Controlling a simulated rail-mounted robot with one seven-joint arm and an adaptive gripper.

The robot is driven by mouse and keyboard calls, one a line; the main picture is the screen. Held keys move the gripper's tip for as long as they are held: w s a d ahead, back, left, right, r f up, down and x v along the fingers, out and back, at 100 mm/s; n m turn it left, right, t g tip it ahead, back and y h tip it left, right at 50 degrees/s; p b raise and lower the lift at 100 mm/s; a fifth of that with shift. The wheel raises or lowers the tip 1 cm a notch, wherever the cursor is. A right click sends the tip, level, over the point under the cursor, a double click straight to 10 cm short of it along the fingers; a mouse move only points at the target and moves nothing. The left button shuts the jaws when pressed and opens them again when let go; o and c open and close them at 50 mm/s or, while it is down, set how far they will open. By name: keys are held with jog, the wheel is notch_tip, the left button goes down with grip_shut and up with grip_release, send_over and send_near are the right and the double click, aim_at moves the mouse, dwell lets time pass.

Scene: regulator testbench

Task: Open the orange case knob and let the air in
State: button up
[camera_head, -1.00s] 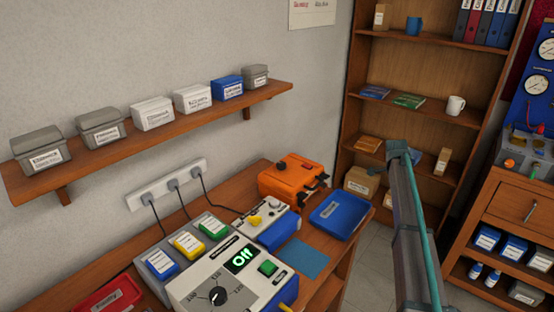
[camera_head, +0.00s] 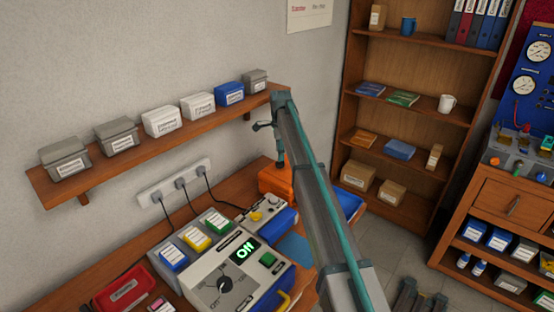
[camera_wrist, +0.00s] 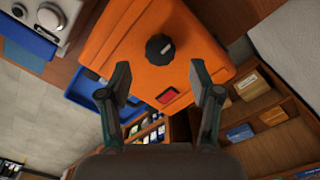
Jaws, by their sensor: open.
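The orange case (camera_head: 275,180) stands on the workbench, partly hidden behind my arm in the head view. In the wrist view the orange case (camera_wrist: 112,40) fills the upper middle, and its black round knob (camera_wrist: 159,48) with a pale mark faces the camera. A red patch (camera_wrist: 168,95) is on the case below the knob. My gripper (camera_wrist: 160,84) is open and empty, its two fingers apart on either side of the picture's middle. The knob shows beyond the fingertips, apart from them, a little above the space between them.
A blue tray (camera_head: 350,204) stands right of the case, partly behind my arm. A wall shelf (camera_head: 150,150) with several boxes runs along the left. A bookcase (camera_head: 345,110) stands behind.

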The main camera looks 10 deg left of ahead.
aim_at(280, 164)
jog(key=shift+f+p, duration=0.6)
jog(key=shift+f, duration=1.6)
jog(key=c, duration=1.1)
jog(key=shift+c, duration=0.2)
